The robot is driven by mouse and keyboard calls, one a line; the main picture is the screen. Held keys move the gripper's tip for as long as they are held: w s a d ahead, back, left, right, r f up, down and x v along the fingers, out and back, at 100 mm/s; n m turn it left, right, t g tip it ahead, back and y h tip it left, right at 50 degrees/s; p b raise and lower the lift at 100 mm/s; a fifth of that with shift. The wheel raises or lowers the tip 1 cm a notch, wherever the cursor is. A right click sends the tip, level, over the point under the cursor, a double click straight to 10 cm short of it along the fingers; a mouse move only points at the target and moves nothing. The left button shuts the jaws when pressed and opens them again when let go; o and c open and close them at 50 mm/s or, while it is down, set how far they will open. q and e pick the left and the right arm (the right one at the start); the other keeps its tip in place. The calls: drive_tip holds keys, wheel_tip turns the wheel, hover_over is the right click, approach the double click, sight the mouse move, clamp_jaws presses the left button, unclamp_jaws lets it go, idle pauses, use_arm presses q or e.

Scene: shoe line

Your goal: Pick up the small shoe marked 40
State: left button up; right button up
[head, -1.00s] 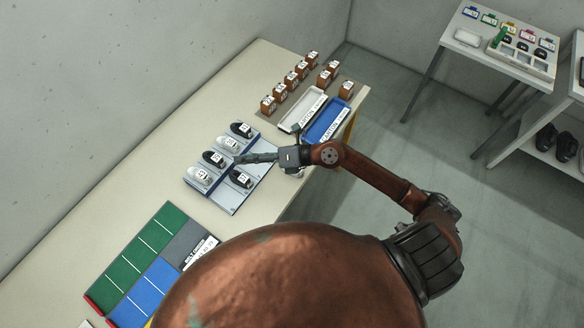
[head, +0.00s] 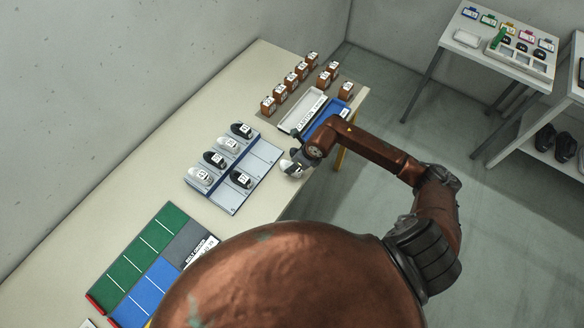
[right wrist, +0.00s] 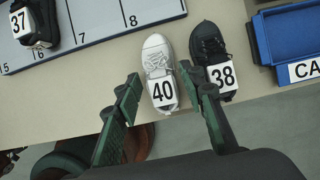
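The small white shoe marked 40 (right wrist: 157,58) lies on the table near its edge in the right wrist view, its tag towards me. In the head view a white shoe (head: 290,168) shows beside my right gripper, partly hidden. My right gripper (right wrist: 160,78) is open. Its fingers reach to either side of the shoe marked 40, the right finger between it and the black shoe marked 38 (right wrist: 209,52). Whether they touch it I cannot tell. My left gripper is not in view.
A grey slotted tray (head: 258,168) with several tagged shoes stands to the left. A blue tray (right wrist: 290,35) is close on the right, with a white tray (head: 303,110) and brown boxes (head: 291,79) behind. Green and blue mats (head: 133,262) lie nearer me.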

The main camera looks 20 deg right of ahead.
drive_tip(key=shift+x, duration=0.95)
drive_tip(key=shift+r, duration=0.1)
drive_tip(key=c, duration=0.8)
